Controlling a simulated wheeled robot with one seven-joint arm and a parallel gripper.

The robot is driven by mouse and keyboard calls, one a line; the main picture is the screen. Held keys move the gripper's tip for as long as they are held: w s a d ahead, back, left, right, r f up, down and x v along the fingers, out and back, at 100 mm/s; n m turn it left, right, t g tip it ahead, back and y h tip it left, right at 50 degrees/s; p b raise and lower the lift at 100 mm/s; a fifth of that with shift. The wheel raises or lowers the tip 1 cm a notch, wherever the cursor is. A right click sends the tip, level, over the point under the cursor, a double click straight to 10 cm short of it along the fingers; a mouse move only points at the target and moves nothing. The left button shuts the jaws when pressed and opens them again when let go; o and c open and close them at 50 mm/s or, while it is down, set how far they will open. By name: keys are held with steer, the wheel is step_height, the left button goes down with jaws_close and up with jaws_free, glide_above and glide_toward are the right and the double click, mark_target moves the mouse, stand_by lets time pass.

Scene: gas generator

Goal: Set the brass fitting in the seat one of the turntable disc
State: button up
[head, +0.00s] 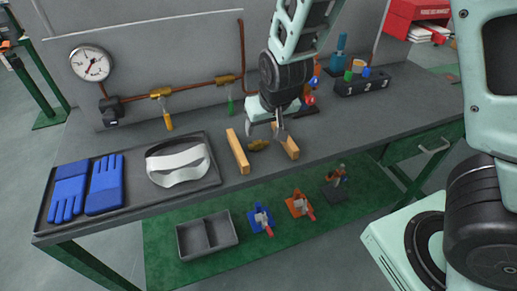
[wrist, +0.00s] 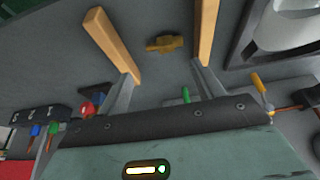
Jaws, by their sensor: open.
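The brass fitting (head: 258,145) lies on the grey workbench between two wooden strips, the left strip (head: 237,152) and the right strip (head: 285,141). In the wrist view the fitting (wrist: 165,43) lies on its side beyond my fingertips, roughly centred between them. My gripper (head: 278,132) is above the bench near the right strip, apart from the fitting. In the wrist view my gripper (wrist: 164,74) is open with nothing between its fingers. I cannot make out the turntable disc or its seat one in either view.
A black tray (head: 46,214) with blue gloves (head: 104,185) and a white visor (head: 178,165) is at the left. A pipe with a gauge (head: 91,64) and yellow-handled valve (head: 168,121) runs along the back. A dark numbered holder (head: 362,84) stands at the right. Bare bench lies around the strips.

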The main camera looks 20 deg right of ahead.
mark_target(261, 144)
steer(key=shift+s+x, duration=0.1)
steer(key=shift+x, duration=1.7)
steer(key=shift+s+x, duration=0.15)
steer(key=shift+x, duration=1.6)
steer(key=shift+a, duration=0.1)
steer(key=c, duration=1.2)
